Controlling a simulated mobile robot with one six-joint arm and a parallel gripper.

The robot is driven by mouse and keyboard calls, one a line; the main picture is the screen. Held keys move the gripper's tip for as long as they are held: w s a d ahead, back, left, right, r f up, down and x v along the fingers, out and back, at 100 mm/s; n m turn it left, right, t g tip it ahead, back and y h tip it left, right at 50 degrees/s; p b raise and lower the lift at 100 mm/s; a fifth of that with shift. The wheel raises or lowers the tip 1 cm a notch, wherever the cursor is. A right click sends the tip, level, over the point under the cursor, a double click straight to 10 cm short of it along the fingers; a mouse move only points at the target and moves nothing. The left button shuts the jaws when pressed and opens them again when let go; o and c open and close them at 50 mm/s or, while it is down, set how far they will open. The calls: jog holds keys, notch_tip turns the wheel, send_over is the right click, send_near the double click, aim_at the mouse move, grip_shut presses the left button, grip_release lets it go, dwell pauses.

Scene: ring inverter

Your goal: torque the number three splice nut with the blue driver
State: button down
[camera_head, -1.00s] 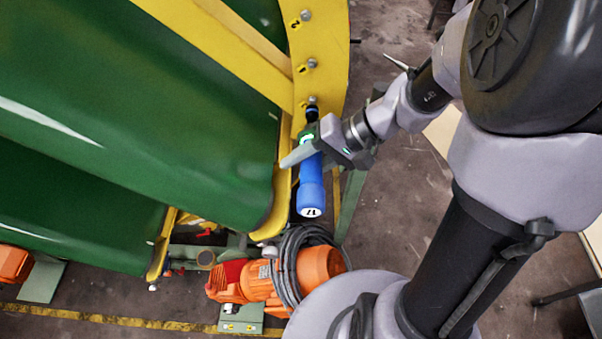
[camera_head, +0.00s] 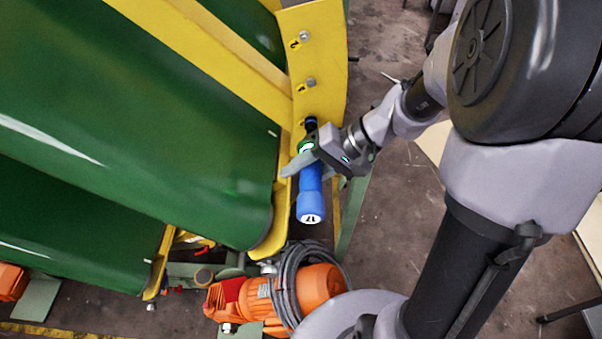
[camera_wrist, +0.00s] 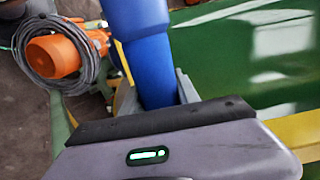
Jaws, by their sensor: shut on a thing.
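The blue driver (camera_head: 311,200) has a white end marked 17 and a dark tip pointing up the picture. My gripper (camera_head: 304,160) is shut around its body; in the wrist view the blue driver (camera_wrist: 148,45) rises from between the jaws. The dark tip is at the yellow flange's (camera_head: 322,60) lowest visible nut position, beside a small label. The nut there is hidden by the tip, so I cannot tell whether it is seated. Two other nuts show above: an upper one (camera_head: 305,36) with a 2-like label, and a middle one (camera_head: 311,82) whose label is unclear.
Large green curved panels (camera_head: 130,130) fill the left, close beside my gripper. An orange motor (camera_head: 318,287) with a coiled grey cable (camera_head: 290,290) sits below the driver. Open concrete floor (camera_head: 385,230) lies right of the flange.

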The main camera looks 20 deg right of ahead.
jog(key=shift+w+d+r, duration=0.1)
jog(key=shift+w+d, duration=0.2)
jog(key=shift+w, duration=0.6)
dwell(1.7)
